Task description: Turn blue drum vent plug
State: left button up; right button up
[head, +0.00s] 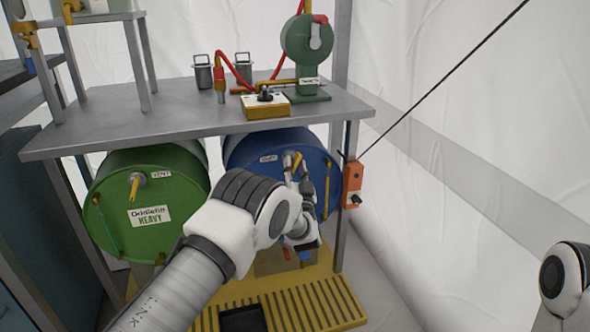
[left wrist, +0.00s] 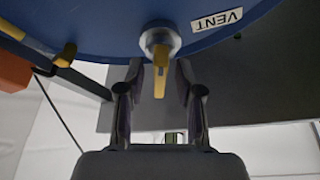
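The blue drum (head: 240,152) lies on its side under the grey bench, its round end facing me. Its vent plug (left wrist: 160,42) is a grey boss with a yellow lever (left wrist: 160,75); the lever's end points down in the left wrist view. My left gripper (head: 298,168) is at the drum's face and partly covers the plug in the head view. In the left wrist view, my left gripper (left wrist: 159,75) has one finger on each side of the lever, with visible gaps, so it is open. A white VENT label (left wrist: 217,20) is beside the plug. My right gripper is out of view.
A green drum (head: 180,205) with its own yellow vent lever (head: 134,187) lies to the left. The grey bench (head: 130,122) is close above both drums. An orange box (head: 353,180) hangs by the bench leg right of the blue drum. A yellow slatted platform (head: 310,305) is below.

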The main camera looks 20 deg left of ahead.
pick_arm(q)
grip_shut()
jog(key=shift+n, duration=0.4)
jog(key=n+y, duration=0.1)
jog(key=n, duration=0.2)
jog(key=n+g+y+b, duration=0.1)
jog(key=n+y, duration=0.1)
jog(key=n, duration=0.1)
jog(key=shift+d+f+y, duration=0.1)
jog(key=shift+y, duration=0.2)
jog(key=n+g+y, duration=0.1)
jog(key=n, duration=0.1)
jog(key=n+g, duration=0.1)
jog(key=n, duration=0.2)
jog(key=n+g+y+b, duration=0.1)
jog(key=n, duration=0.2)
jog(key=shift+w+d+y, duration=0.1)
jog(key=shift+y, duration=0.2)
jog(key=n+g, duration=0.1)
jog(key=n, duration=0.2)
jog(key=n+g+y, duration=0.1)
jog(key=n, duration=0.2)
jog(key=shift+r+g, duration=0.2)
jog(key=shift+g, duration=0.2)
jog(key=n+g, duration=0.2)
jog(key=n, duration=0.3)
jog(key=shift+w+d+r+n, duration=0.1)
jog(key=shift+n, duration=0.3)
